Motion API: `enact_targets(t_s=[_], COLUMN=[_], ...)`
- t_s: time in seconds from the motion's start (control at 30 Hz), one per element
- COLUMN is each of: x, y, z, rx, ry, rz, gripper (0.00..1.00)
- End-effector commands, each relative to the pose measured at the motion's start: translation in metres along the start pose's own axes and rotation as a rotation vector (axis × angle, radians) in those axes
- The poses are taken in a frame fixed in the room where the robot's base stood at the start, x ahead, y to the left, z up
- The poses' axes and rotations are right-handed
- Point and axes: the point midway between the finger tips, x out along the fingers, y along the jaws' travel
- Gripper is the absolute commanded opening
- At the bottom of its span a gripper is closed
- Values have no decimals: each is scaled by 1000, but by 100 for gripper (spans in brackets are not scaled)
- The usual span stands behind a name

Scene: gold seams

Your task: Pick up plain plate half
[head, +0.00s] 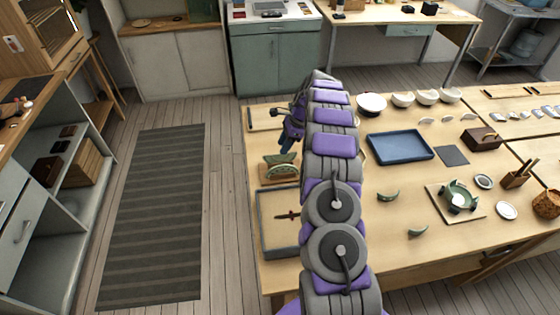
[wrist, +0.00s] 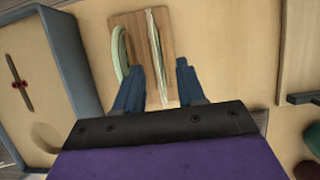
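Two green plate halves stand on a small wooden stand (head: 267,177) at the table's left edge. One is dark green (head: 281,158); the one in front has a pale rim (head: 282,174). In the wrist view, the stand (wrist: 140,22) holds a thin, pale upright edge (wrist: 156,45) and a curved pale-green rim (wrist: 118,50) left of it. I cannot tell which is the plain half. My gripper (wrist: 160,78) is open, its blue fingers over the stand on either side of the thin edge. The gripper (head: 287,146) hangs above the halves in the head view. No contact is visible.
A blue tray (head: 400,147), white bowls (head: 372,103) and green shards (head: 388,196) lie to the right. My arm hides part of the table.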

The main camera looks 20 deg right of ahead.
Motion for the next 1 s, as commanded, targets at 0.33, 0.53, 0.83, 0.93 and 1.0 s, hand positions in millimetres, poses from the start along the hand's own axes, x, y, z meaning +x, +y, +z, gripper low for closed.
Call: enact_targets(t_s=[0.33, 0.53, 0.83, 0.93, 1.0], x=[27, 53, 54, 54, 55], y=[3, 4, 4, 4, 4], z=[-1, 0, 1, 1, 1], rx=[1, 0, 0, 0, 0], ry=[-1, 0, 0, 0, 0], rz=[-2, -2, -4, -3, -3], gripper=[39, 39, 39, 39, 39])
